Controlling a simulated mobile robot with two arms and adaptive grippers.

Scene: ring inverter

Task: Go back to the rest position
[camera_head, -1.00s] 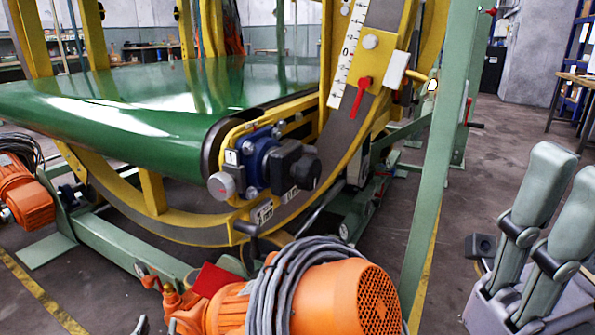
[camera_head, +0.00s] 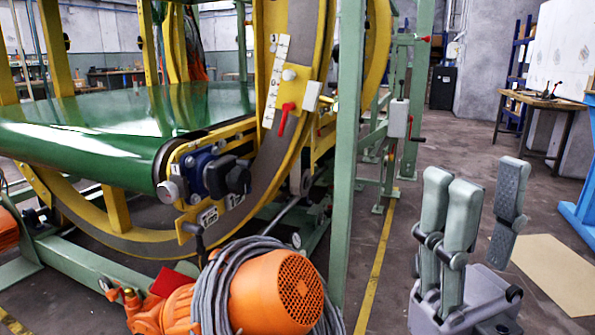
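My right gripper (camera_head: 483,185) stands at the lower right of the head view, with its grey-green fingers pointing up. Two fingers are on its left side and one, with a textured pad, is on its right. A clear gap lies between them, and I see nothing held in it. The gripper is in front of open floor, apart from the machine. My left gripper is not in view.
The ring inverter's yellow ring frame (camera_head: 262,190) and green belt (camera_head: 90,125) fill the left. An orange motor (camera_head: 275,290) with grey cable is close in front. A green post (camera_head: 347,150) stands mid-view.

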